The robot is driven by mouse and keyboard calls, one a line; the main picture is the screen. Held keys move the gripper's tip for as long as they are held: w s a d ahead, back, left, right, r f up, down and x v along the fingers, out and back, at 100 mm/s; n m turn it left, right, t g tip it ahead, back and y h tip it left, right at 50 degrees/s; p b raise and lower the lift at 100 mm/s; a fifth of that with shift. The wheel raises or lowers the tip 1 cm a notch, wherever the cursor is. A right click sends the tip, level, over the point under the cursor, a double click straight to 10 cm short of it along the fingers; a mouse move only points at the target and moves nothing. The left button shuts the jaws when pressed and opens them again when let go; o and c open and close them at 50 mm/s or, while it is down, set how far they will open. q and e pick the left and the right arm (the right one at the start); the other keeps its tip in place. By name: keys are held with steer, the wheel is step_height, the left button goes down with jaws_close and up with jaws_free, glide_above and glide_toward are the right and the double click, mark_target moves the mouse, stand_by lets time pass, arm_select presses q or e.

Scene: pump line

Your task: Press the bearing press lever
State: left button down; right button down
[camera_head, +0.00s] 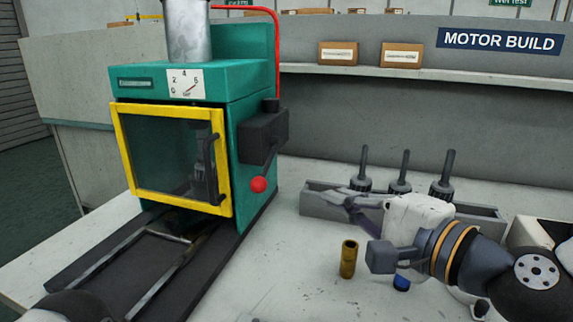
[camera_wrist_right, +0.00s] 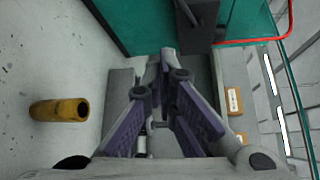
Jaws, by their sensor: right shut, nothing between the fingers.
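The green bearing press (camera_head: 252,75) stands at the left of the head view. Its yellow-framed door (camera_head: 170,155) is closed. A dark box (camera_head: 263,137) on its right side carries the lever, which hangs down and ends in a red knob (camera_head: 258,185). My right gripper (camera_head: 338,197) is shut and empty, to the right of the knob and apart from it, pointing toward the press. In the right wrist view my gripper's fingertips (camera_wrist_right: 168,62) lie together below the dark box (camera_wrist_right: 201,18); the red knob does not show there. My left gripper is not in view.
A brass sleeve (camera_head: 348,259) stands on the bench, below my right gripper in the picture. A grey tray (camera_head: 318,201) with several dark upright tools is behind the gripper. Two cardboard boxes (camera_head: 338,53) sit on the back shelf. The bench between press and sleeve is clear.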

mark_target(268, 164)
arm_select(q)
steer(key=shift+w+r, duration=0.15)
arm_select(e)
steer(key=w+a, duration=0.4)
steer(key=a, duration=0.4)
steer(key=shift+w+f, duration=0.15)
steer(key=shift+w, duration=0.25)
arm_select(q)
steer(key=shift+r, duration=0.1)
arm_select(e)
steer(key=shift+w, duration=0.15)
